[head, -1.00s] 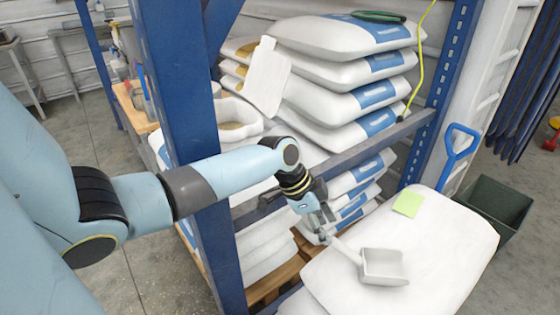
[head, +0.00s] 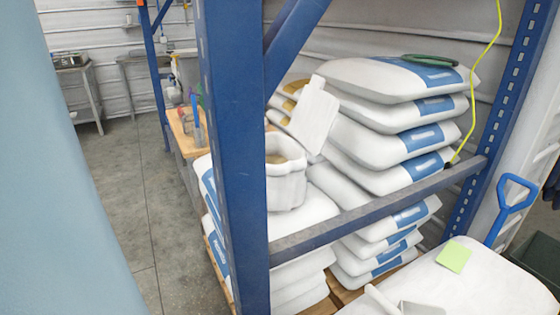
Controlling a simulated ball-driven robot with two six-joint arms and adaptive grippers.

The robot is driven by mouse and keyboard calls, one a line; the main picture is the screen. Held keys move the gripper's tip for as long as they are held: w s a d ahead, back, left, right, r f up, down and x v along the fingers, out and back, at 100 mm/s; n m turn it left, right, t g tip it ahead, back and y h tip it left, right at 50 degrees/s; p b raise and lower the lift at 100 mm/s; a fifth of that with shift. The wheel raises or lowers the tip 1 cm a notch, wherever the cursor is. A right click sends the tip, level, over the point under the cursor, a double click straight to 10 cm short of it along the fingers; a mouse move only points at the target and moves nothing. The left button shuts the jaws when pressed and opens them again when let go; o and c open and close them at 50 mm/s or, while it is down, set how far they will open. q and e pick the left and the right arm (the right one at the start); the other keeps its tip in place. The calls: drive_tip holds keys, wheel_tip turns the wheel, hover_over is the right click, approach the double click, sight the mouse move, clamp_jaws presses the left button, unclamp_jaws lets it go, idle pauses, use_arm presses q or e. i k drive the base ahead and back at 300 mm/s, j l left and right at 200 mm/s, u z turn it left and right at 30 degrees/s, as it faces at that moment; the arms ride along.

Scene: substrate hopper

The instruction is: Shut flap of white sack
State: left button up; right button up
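The white sack (head: 287,185) stands open on the pallet stack behind the blue rack post, its mouth facing up with brownish contents just visible inside. Its flap (head: 315,118) is a white panel standing up and tilted back at the sack's right rear, leaning toward the stacked bags. The post hides part of the sack's left side. Neither of my grippers is in view. Only a pale blue part of my own arm shows at the left edge.
A blue rack post (head: 235,170) and a grey crossbar (head: 375,208) stand in front of the sack. Full bags (head: 390,135) are piled at its right. A white scoop (head: 420,309) lies on a front sack (head: 480,285) with a green note (head: 454,256). The floor at left is clear.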

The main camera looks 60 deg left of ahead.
sight(313, 118)
drive_tip(key=k+j+u, duration=0.15)
drive_tip(key=u, duration=0.6)
